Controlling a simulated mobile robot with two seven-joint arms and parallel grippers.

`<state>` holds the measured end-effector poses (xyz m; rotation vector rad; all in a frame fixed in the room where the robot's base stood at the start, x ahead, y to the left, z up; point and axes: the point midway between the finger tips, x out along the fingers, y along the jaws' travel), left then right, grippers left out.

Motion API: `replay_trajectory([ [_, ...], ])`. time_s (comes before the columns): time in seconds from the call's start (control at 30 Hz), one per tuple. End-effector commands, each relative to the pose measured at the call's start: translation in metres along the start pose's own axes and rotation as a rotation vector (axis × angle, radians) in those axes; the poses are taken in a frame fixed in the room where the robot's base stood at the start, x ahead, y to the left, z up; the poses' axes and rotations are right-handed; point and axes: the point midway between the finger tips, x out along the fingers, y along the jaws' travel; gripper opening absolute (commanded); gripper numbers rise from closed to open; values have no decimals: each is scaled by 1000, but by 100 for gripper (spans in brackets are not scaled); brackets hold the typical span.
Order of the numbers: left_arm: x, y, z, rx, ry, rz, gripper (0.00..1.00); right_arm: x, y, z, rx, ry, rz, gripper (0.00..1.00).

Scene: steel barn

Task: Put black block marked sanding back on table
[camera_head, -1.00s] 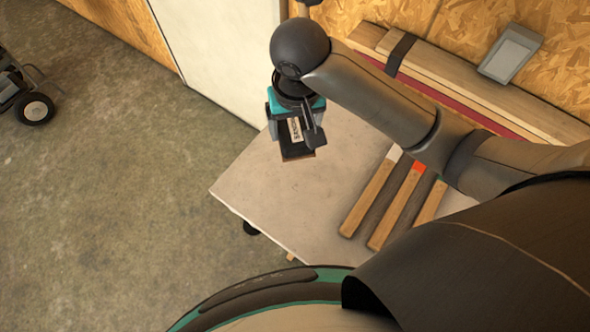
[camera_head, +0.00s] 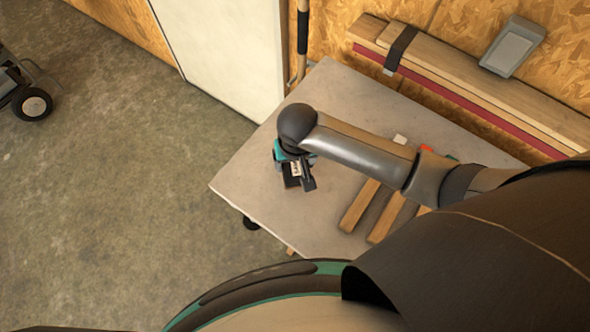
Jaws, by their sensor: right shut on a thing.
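The black block (camera_head: 291,182) with a white label is in my right gripper (camera_head: 299,178), low over the left part of the grey table (camera_head: 250,180). My right gripper is shut on the block, and its fingers hide part of it. I cannot tell whether the block touches the tabletop. The label is too small to read. My left gripper is not in view.
Several wooden sticks (camera_head: 360,207) with coloured ends lie on the table to the right, partly under my right arm. Strapped boards (camera_head: 470,85) lie along the back wall. A wheeled cart (camera_head: 32,103) stands far left.

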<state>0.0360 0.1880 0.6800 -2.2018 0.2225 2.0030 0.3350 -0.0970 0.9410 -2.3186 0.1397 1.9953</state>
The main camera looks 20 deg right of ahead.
Motion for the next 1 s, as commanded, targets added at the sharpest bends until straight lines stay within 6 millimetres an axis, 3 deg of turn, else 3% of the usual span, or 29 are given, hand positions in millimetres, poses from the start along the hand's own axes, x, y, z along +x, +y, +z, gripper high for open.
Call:
replay_trajectory([
  [0.33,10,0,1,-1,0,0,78,39,0,5,0,1,2,27],
  [0.77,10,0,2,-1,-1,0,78,45,0,6,0,1,0,27],
  [0.8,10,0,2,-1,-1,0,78,45,0,6,0,1,0,80],
  [1.0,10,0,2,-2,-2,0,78,45,0,6,0,1,0,100],
])
